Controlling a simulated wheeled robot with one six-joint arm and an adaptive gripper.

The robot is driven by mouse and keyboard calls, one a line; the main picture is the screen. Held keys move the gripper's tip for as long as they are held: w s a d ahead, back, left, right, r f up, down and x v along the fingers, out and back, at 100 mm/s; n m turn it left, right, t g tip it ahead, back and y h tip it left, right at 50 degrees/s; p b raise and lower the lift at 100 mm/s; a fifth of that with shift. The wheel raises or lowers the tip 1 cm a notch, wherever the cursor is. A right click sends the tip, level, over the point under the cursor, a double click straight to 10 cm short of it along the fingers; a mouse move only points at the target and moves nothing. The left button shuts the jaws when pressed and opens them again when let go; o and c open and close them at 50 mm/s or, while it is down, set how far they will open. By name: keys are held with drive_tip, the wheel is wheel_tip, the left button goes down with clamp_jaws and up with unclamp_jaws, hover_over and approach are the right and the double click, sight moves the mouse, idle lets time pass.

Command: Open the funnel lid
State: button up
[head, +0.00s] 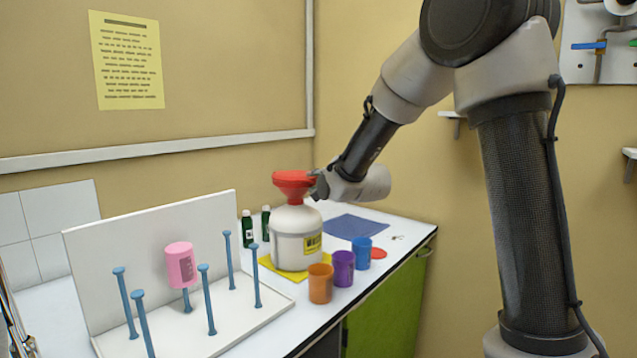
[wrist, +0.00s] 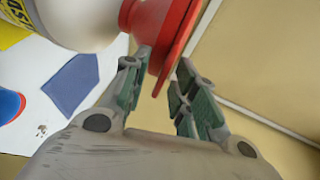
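The red funnel (head: 293,180) with its closed flat lid (head: 294,174) sits on top of a white bottle (head: 296,240) with a yellow label. My gripper (head: 316,185) is at the right edge of the funnel, level with its rim. In the wrist view the red funnel (wrist: 145,22) lies at the top, with its lid (wrist: 178,45) edge-on. My gripper's fingers (wrist: 163,72) are apart, with the red rim reaching between their tips. One finger is close to the funnel side; a gap shows toward the other. Contact is not clear.
Orange (head: 320,283), purple (head: 343,268) and blue (head: 362,251) cups stand in front of the bottle. Small dark bottles (head: 247,228) stand behind left. A white rack (head: 225,335) with blue pegs holds a pink cup (head: 180,265). A blue sheet (head: 350,226) lies right.

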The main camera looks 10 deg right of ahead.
drive_tip(key=shift+w, duration=0.2)
drive_tip(key=shift+f, duration=0.15)
clamp_jaws()
